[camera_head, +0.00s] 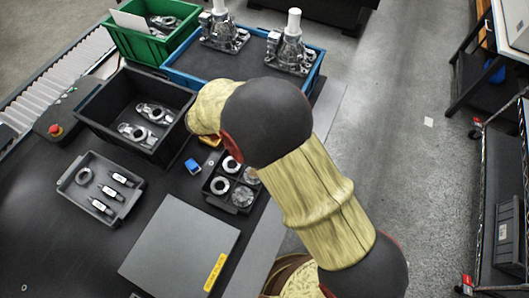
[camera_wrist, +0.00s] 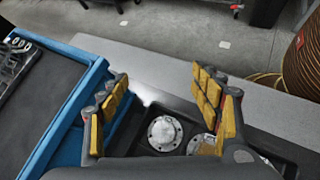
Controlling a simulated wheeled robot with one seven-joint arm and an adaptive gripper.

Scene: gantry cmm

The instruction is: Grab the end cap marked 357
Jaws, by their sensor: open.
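A black divided tray (camera_head: 209,194) holds pale rings (camera_head: 220,186) and round silver end caps (camera_head: 242,196). In the wrist view, one flanged silver end cap (camera_wrist: 165,133) sits in the tray between my fingers and below them. A second silver cap (camera_wrist: 201,144) lies to its right, partly covered by my right finger. No number can be read on either cap, so I cannot tell which is marked 357. My gripper (camera_wrist: 160,86) is open and empty, its yellow-padded fingers wide apart.
A blue-rimmed tray (camera_head: 313,75) with metal castings stands behind, close to my left finger in the wrist view. A black bin (camera_head: 107,117), a green crate (camera_head: 165,47), a grey parts tray (camera_head: 85,207) and a grey plate (camera_head: 180,246) share the table.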

